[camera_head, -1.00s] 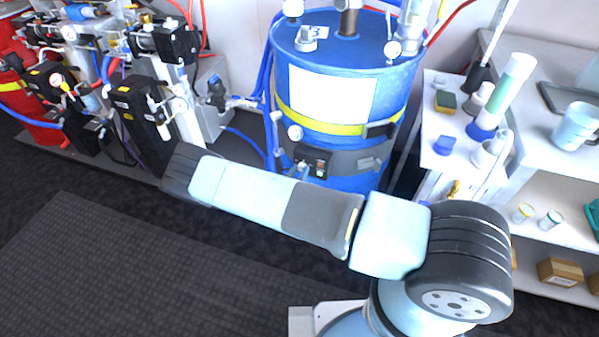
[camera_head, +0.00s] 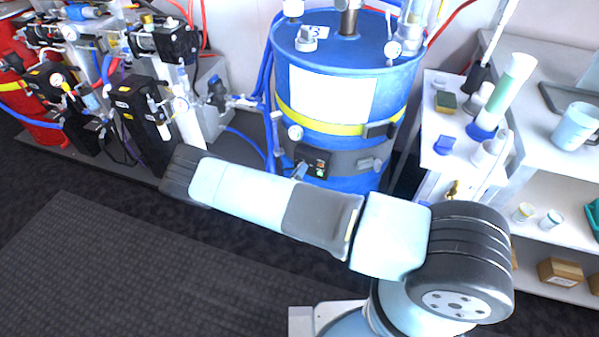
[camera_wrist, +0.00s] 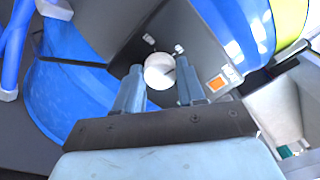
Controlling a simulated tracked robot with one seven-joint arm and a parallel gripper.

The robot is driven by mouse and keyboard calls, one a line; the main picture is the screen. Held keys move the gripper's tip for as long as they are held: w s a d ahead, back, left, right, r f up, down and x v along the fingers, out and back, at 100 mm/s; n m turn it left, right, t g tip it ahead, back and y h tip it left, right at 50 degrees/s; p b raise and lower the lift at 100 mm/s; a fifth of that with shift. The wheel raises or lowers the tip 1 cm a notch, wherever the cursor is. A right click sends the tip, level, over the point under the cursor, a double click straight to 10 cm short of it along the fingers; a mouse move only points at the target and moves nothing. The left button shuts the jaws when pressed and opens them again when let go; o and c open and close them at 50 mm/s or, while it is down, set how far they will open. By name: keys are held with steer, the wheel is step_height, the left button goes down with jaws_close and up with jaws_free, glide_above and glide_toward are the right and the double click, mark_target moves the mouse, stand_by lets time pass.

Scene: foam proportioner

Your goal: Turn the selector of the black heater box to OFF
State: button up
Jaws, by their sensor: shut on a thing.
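The black heater box (camera_head: 311,154) is mounted on the blue drum's dark band, low on its front. It also shows in the wrist view (camera_wrist: 185,28), tilted in the picture. Its selector is a round white knob (camera_wrist: 159,71). My gripper (camera_wrist: 159,84) is shut on this knob, with one finger on each side. In the head view only a small part of my gripper (camera_head: 301,170) shows at the box's lower left, and my arm hides the rest. The knob's marks and pointer direction are too small to read. An orange-lit switch (camera_wrist: 216,83) sits right of the knob.
The blue drum (camera_head: 345,140) with a yellow strap stands behind the box. Blue hoses (camera_head: 266,80) run down its left side. A white shelf unit (camera_head: 545,190) stands at the right, and black pump equipment (camera_head: 140,120) at the left. Dark floor mat lies in front.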

steer(key=shift+a+n, duration=0.2)
steer(key=shift+n, duration=0.6)
steer(key=o, duration=0.8)
steer(key=shift+f, duration=0.1)
steer(key=shift+o, duration=1.3)
steer(key=shift+d, duration=0.1)
steer(key=v, duration=1.3)
steer(key=shift+s+a, duration=0.25)
steer(key=shift+s, duration=0.1)
